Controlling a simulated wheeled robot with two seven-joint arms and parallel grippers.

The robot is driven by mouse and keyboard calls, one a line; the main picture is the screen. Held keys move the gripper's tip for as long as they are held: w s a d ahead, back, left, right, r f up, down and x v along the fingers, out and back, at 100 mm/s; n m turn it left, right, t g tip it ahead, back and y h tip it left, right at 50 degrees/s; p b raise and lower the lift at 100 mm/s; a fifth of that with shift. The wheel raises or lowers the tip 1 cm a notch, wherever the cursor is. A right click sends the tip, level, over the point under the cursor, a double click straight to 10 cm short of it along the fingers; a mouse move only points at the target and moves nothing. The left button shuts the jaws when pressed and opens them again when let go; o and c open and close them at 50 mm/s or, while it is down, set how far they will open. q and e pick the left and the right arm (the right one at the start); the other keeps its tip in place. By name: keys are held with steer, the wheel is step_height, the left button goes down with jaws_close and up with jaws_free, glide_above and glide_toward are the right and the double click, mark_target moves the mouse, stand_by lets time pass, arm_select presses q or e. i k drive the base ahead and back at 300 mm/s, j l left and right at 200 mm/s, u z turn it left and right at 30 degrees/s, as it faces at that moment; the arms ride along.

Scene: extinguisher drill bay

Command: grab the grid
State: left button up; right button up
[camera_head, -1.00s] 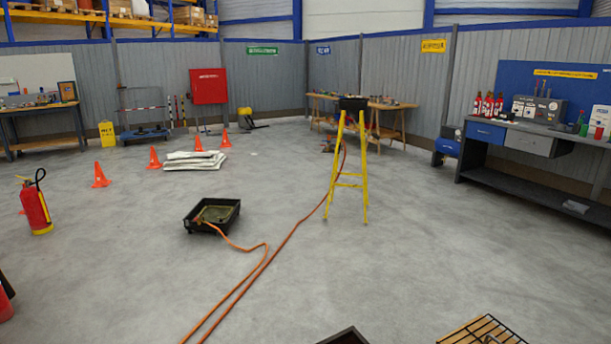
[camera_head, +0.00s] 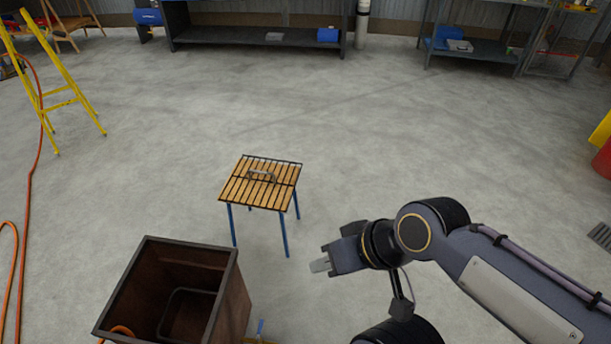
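The grid (camera_head: 289,162) is a dark wire rack with a raised handle (camera_head: 262,175) near its middle. It lies flat on a small stool (camera_head: 284,232) with a slatted wooden top and blue legs, at the centre of the head view. My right gripper (camera_head: 320,266) reaches in from the right. It is in front of the stool and to its right in the picture, apart from the grid. Its fingers show side-on, so I cannot tell how far apart they are. My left gripper is not in view.
A rusty brown open box (camera_head: 233,297) stands at the lower left, close to the stool. A yellow ladder (camera_head: 62,88) and an orange hose (camera_head: 28,190) are at the left. The floor behind the stool is clear up to the workbench (camera_head: 255,42).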

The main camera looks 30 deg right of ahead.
mark_target(262, 177)
steer(key=z, duration=0.85)
steer(key=i+l+z, duration=0.15)
steer(key=l+z, duration=0.15)
steer(key=i+l+z, duration=0.25)
steer(key=l, duration=0.2)
steer(key=i+l+z, duration=0.1)
steer(key=l+z, duration=0.2)
steer(key=i+l+u, duration=0.15)
steer(key=i, duration=0.3)
steer(key=i+l+u, duration=0.15)
steer(key=i+l, duration=0.25)
steer(key=i+j+u, duration=0.1)
steer(key=u, duration=0.4)
steer(key=i+u, duration=0.3)
steer(key=u, duration=0.15)
steer(key=i+u, duration=0.2)
steer(key=u, duration=0.3)
steer(key=i+l+u, duration=0.15)
steer(key=u, duration=0.3)
steer(key=i+u, duration=0.35)
steer(key=u, duration=0.15)
steer(key=i+l+u, duration=0.15)
steer(key=i+u, duration=0.3)
steer(key=k, duration=0.1)
